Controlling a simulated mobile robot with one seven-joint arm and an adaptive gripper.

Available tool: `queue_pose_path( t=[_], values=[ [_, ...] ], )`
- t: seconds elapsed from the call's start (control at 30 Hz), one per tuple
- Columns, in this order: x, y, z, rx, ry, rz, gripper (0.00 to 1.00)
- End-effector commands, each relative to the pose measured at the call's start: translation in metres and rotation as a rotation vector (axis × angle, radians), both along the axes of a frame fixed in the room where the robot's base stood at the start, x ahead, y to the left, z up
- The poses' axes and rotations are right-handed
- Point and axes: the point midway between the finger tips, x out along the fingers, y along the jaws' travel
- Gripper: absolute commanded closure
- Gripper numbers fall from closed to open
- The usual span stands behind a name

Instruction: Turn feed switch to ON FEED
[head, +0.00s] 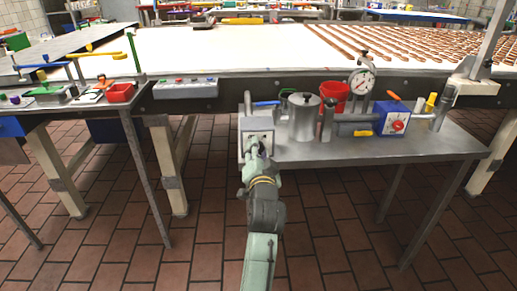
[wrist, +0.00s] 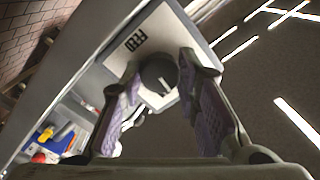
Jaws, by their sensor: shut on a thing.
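The feed switch is a dark round knob (wrist: 158,72) on a white panel (wrist: 165,32) marked FEED in the wrist view. A short pale mark shows on the knob's face, toward its lower right edge. In the head view the switch box (head: 243,136) is a light box at the left end of the grey side table, and the knob is mostly hidden by my gripper (head: 256,148). In the wrist view my gripper (wrist: 160,66) has its two purple-padded fingers on either side of the knob, shut on it. ON and OFF lettering cannot be read.
The side table (head: 440,148) holds a metal pot (head: 304,118), a red cup (head: 335,94), a dial gauge (head: 362,82) and a blue box with a red dial (head: 392,120), right of the switch. A control strip (head: 185,88) is on the conveyor edge.

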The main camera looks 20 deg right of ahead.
Motion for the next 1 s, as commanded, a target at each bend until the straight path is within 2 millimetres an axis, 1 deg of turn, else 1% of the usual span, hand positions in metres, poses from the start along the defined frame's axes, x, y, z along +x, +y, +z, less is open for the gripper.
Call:
queue_pose_path(
  t=[0.2,0.5,0.7,1.0],
  values=[
    [0.0002,0.0004,0.0013,0.182,-0.053,0.001,0.99],
    [0.0002,0.0002,0.0006,0.37,-0.107,0.001,0.99],
    [0.0001,-0.0001,0.0002,0.437,-0.126,0.0,0.99],
    [0.0,-0.0004,0.0001,0.469,-0.135,-0.001,0.99]
  ],
)
